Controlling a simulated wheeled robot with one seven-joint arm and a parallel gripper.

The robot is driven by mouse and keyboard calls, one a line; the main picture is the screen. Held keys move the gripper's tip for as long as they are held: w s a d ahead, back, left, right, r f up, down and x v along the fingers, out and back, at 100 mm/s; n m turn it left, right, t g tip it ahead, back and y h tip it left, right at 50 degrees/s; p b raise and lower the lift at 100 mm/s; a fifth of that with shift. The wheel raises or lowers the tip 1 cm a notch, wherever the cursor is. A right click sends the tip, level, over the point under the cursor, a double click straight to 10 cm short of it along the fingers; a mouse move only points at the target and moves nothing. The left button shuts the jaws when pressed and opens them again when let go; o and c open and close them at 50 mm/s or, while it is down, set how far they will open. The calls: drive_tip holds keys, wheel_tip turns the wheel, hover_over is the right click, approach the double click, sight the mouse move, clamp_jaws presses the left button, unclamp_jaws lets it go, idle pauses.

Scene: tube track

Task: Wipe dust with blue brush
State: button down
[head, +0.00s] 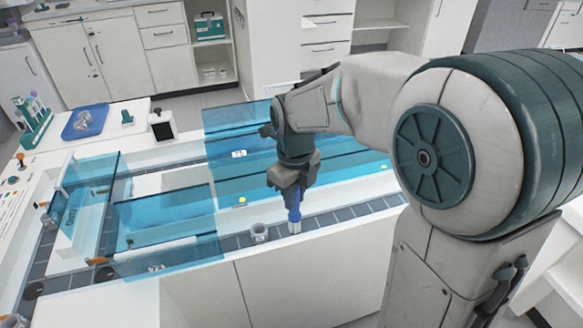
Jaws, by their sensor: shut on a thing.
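My gripper (291,186) is shut on the blue brush (295,208), which hangs down below it, roughly upright. The brush has a blue handle and a pale lower end (295,226). That end is at or just above the dark tiled track (335,217) along the front of the bench; I cannot tell if it touches. The top of the handle is hidden by the gripper. I cannot make out dust on the track at this size.
A small grey cup (259,232) stands on the track just left of the brush. Blue transparent panels (165,215) cover the bench left of and behind the gripper. A blue tray (86,122), a green tube rack (34,122) and a dark-screened device (161,126) are at the far left.

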wheel_tip(320, 180, up, 3)
drive_tip(key=shift+d+p, duration=0.15)
drive_tip(key=shift+p, duration=0.45)
wheel_tip(320, 180, up, 5)
drive_tip(key=p, duration=0.4)
drive_tip(key=shift+f, duration=0.1)
